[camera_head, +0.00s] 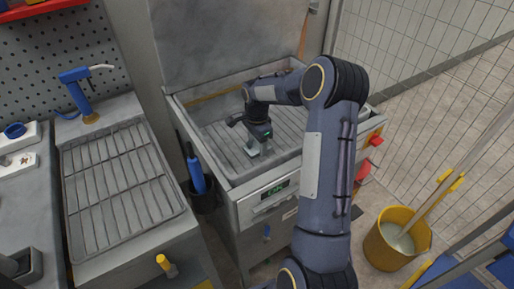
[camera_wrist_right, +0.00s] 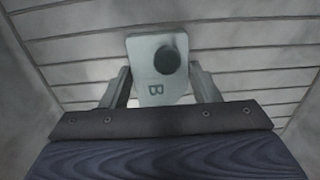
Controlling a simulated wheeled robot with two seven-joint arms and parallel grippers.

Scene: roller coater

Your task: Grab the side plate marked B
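The side plate marked B (camera_wrist_right: 152,96) is a pale plate with a dark round spot and the letter B. It lies between the fingers of my right gripper (camera_wrist_right: 161,76) in the right wrist view. The fingers stand apart, one close along each side edge of the plate; I cannot tell whether they press on it. In the head view my right gripper (camera_head: 258,146) points down into the basin of the machine, with the pale plate (camera_head: 252,150) showing small at its tip. My left gripper is not in view.
The grey machine basin (camera_head: 213,134) has raised walls around the gripper and a slatted floor. A rack tray (camera_head: 118,190) lies on the left counter. A blue-handled tool (camera_head: 196,172) stands in a dark holder between them. A yellow bucket (camera_head: 385,252) is on the floor at right.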

